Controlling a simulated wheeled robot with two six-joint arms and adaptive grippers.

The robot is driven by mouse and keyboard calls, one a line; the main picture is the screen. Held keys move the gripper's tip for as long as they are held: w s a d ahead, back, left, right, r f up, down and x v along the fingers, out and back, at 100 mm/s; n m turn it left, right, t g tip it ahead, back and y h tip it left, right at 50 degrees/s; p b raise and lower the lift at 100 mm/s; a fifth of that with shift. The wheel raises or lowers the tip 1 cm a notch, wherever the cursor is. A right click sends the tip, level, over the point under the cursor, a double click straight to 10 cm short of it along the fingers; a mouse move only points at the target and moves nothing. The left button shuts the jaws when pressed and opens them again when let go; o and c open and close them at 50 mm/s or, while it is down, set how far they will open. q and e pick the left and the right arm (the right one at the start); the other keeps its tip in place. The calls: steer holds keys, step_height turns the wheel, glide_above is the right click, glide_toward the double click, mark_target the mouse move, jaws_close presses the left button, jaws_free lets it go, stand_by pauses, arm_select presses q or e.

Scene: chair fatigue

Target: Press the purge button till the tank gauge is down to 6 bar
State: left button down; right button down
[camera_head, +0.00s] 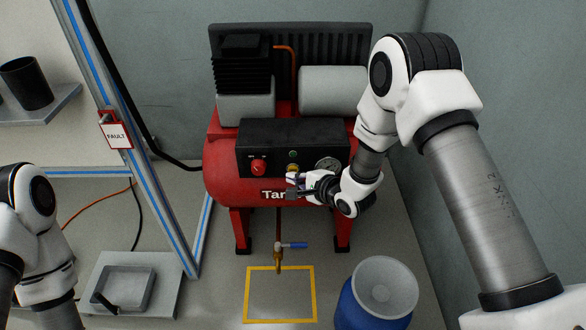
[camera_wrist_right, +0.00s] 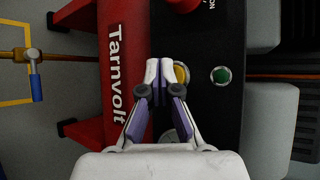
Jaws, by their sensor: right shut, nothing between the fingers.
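The red tank (camera_head: 225,170) of the compressor carries a black control panel (camera_head: 262,135). On the panel, a round yellow button (camera_wrist_right: 181,73) sits between a green lamp (camera_wrist_right: 221,75) and the tank's edge; I cannot read a label for it. In the head view the yellow button (camera_head: 292,169) shows just above my right gripper (camera_head: 291,180). The right gripper (camera_wrist_right: 160,70) is shut and empty, its tips beside the button; contact cannot be told. The round gauge (camera_head: 327,164) is partly hidden by the gripper, and its reading is too small to tell. My left gripper is out of view.
A red knob (camera_head: 258,167) is left of the button. A blue-handled valve (camera_head: 292,245) hangs below the tank, above a yellow floor square (camera_head: 313,293). A blue drum (camera_head: 360,312) stands at the lower right. A FAULT tag (camera_head: 117,136) hangs on the frame.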

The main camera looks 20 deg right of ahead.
steer(key=shift+s, duration=0.2)
steer(key=shift+s+a, duration=0.1)
steer(key=s, duration=0.2)
steer(key=s+a+p, duration=0.1)
steer(key=s, duration=0.1)
steer(key=shift+s+a, duration=0.15)
steer(key=shift+s, duration=0.15)
steer(key=shift+f, duration=0.1)
stand_by(0.3)
